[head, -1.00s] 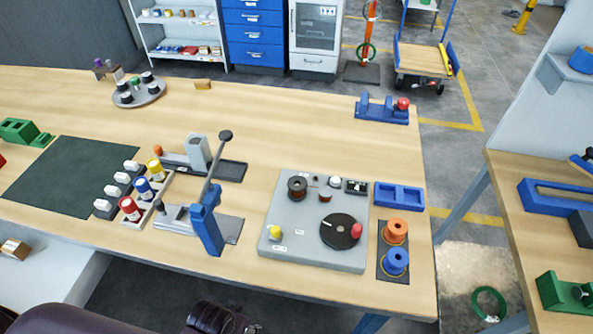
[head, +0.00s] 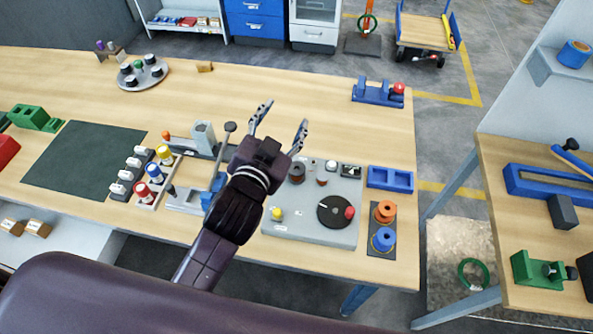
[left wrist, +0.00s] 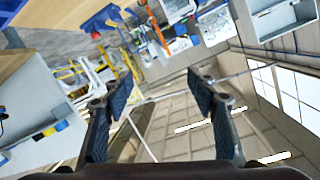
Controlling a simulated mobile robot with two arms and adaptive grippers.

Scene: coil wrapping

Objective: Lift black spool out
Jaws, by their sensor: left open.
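A dark spool with a brown winding (head: 297,172) stands upright on the grey machine plate (head: 290,230), just right of my left gripper's wrist. Several black spool-like pieces with pale tops (head: 157,72) stand on a round grey tray (head: 143,82) at the back left. I cannot tell which of these is the black spool. My left gripper (head: 281,121) is open and empty, raised over the table, its fingers pointing to the back. In the left wrist view nothing is between its fingers (left wrist: 161,84). My right gripper is not in view.
A lever press (head: 217,185), partly hidden by my left arm, stands beside the plate. Orange (head: 385,211) and blue (head: 383,239) spools are on a dark mat at right. A blue tray (head: 390,179) is behind them. The back middle of the table is clear.

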